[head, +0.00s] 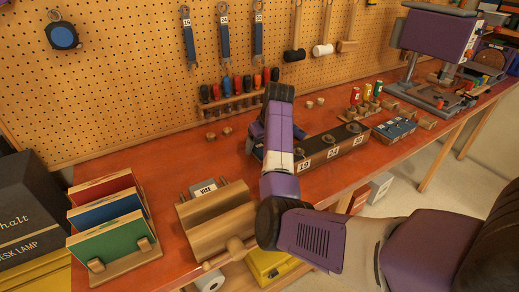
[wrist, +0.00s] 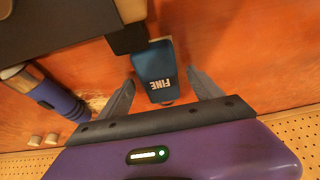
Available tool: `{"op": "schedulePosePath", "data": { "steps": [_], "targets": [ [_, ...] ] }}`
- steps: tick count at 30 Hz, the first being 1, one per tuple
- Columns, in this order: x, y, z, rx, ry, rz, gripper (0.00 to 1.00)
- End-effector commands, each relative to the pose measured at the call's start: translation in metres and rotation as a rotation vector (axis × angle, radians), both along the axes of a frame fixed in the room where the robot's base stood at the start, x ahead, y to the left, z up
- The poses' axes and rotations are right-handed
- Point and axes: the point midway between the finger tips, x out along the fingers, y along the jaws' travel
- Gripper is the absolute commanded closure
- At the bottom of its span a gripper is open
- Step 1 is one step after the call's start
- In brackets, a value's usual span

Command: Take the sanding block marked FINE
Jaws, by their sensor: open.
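The blue sanding block (wrist: 153,58) marked FINE shows in the wrist view, on the orange-red bench top. Its lettering appears upside down. My gripper (wrist: 160,77) is open, with one grey finger on each side of the block and a visible gap to each. The fingers point toward the block, and nothing is clamped. In the head view my purple arm reaches over the bench and hides the block and the fingers.
A dark rack (head: 331,152) with numbered labels stands right of my arm. A blue-and-grey cylinder (wrist: 52,96) lies left of the gripper in the wrist view. A wooden vise (head: 216,215) and a holder with coloured boards (head: 107,215) stand at the front left. The pegboard (head: 130,75) rises behind.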

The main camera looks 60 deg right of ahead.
Motion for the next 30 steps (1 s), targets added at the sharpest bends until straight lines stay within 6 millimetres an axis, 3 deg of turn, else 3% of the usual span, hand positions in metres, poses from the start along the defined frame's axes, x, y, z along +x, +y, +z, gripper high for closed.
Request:
{"op": "schedulePosePath", "data": {
  "steps": [17,27,30],
  "targets": [
    [-0.0001,0.0002,-0.0038,0.000,0.000,0.000,0.27],
    [-0.0001,0.0001,-0.0038,0.000,0.000,0.000,0.94],
    [0.0000,0.0000,-0.0035,0.000,0.000,0.000,0.94]
  ]
}}
